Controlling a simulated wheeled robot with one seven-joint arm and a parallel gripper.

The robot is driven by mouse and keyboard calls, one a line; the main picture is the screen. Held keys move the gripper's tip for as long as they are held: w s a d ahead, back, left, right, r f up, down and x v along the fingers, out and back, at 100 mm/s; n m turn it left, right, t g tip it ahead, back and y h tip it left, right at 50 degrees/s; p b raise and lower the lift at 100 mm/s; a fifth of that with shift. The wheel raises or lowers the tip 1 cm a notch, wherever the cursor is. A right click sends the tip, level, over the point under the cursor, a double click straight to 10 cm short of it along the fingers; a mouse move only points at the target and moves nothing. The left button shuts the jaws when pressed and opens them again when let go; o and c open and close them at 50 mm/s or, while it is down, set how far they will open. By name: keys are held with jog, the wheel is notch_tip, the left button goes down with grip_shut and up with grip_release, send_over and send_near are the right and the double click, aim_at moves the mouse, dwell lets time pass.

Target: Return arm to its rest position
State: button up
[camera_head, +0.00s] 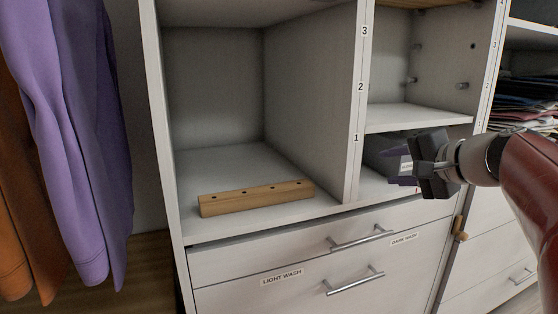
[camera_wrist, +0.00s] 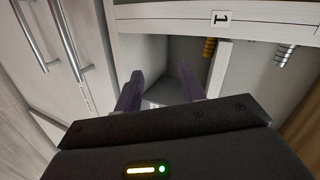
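My gripper (camera_head: 392,165) is at the right of the head view, in front of the lower right cubby. My red and grey arm reaches in from the right edge. In the wrist view the two dark purple fingers of my gripper (camera_wrist: 160,82) stand apart with nothing between them. Beyond them is the pale inside of a cubby. The fingers are partly hard to make out against the dark cubby in the head view.
A wooden block with holes (camera_head: 257,198) lies in the large left cubby. Drawers with metal handles (camera_head: 355,281) are below. Purple (camera_head: 75,130) and orange (camera_head: 20,220) garments hang at left. Folded clothes (camera_head: 525,100) fill a right shelf. A numbered divider (camera_head: 358,115) stands left of my gripper.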

jog(key=s+a+f+n+g+h+p, duration=0.1)
jog(key=s+a+f+n+g+p, duration=0.15)
jog(key=s+a+f, duration=0.35)
jog(key=s+a+f+n+g+h+p, duration=0.2)
jog(key=s+a+f+n+g, duration=0.15)
jog(key=s, duration=0.45)
jog(key=s+d+f+n+h+p, duration=0.1)
jog(key=s+f+n+h+p, duration=0.1)
jog(key=s+f, duration=0.4)
jog(key=s+n+h, duration=0.1)
jog(key=s+n, duration=0.1)
jog(key=shift+s+n+g, duration=0.3)
jog(key=shift+s, duration=0.1)
